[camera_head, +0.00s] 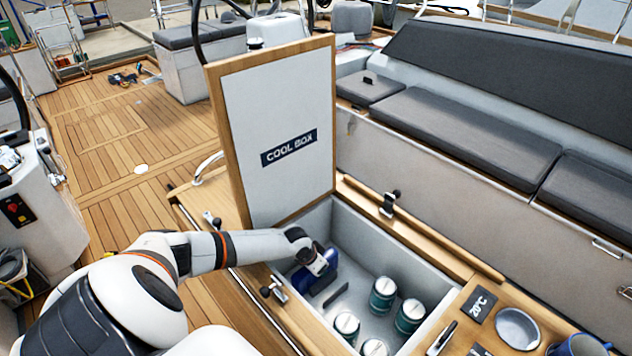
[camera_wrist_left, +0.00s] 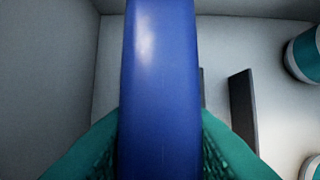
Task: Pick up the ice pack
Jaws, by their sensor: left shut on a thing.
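The blue ice pack (camera_head: 317,272) is inside the open cool box (camera_head: 404,261), near its left end. My left gripper (camera_head: 323,267) reaches down into the box and is shut on the ice pack. In the left wrist view the ice pack (camera_wrist_left: 160,90) stands upright between the two green finger pads (camera_wrist_left: 160,150) and fills the middle of the picture. Its lower part is hidden in the head view, so I cannot tell whether it touches the box floor. My right gripper is not in view.
Several teal cans (camera_head: 383,295) stand in the box to the right of the ice pack. A dark divider (camera_head: 336,296) lies close beside it, also seen in the wrist view (camera_wrist_left: 243,105). The raised lid (camera_head: 280,120) stands behind. A bowl (camera_head: 517,328) and a blue mug (camera_head: 578,345) are at the right.

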